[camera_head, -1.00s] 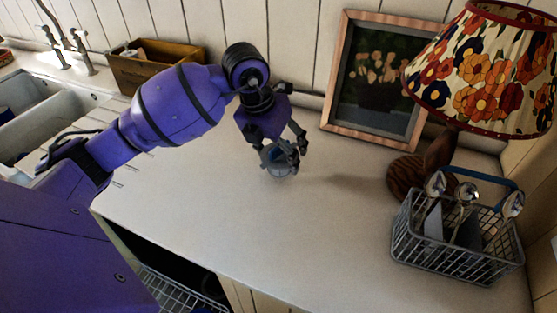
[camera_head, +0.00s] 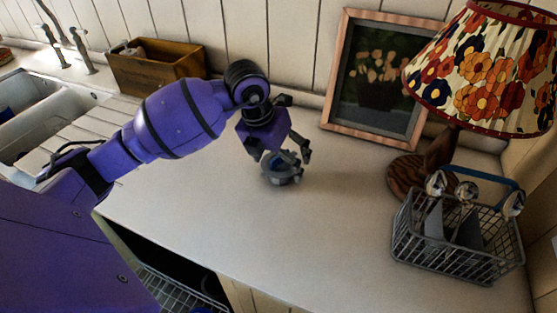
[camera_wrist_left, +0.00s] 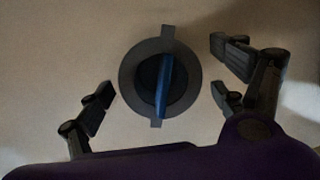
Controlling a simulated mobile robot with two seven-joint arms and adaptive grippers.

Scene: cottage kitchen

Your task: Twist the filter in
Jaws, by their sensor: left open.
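The filter (camera_head: 281,172) is a grey round piece with a blue bar across its middle, on the pale worktop. In the left wrist view the filter (camera_wrist_left: 137,77) is a dark ring with a lug at top and bottom, its blue bar nearly upright. My left gripper (camera_head: 281,156) is right above it, pointing down. Its fingers are spread on either side of the filter, with gaps showing in the wrist view (camera_wrist_left: 165,87). What lies under the ring is hidden. My right gripper is in no view.
A grey wire basket (camera_head: 455,260) with spoons and a patterned lamp (camera_head: 485,70) stand at right. A framed picture (camera_head: 375,80) leans on the back wall, and a wooden box (camera_head: 155,70) stands back left by the sink (camera_head: 35,105). The worktop's middle is clear.

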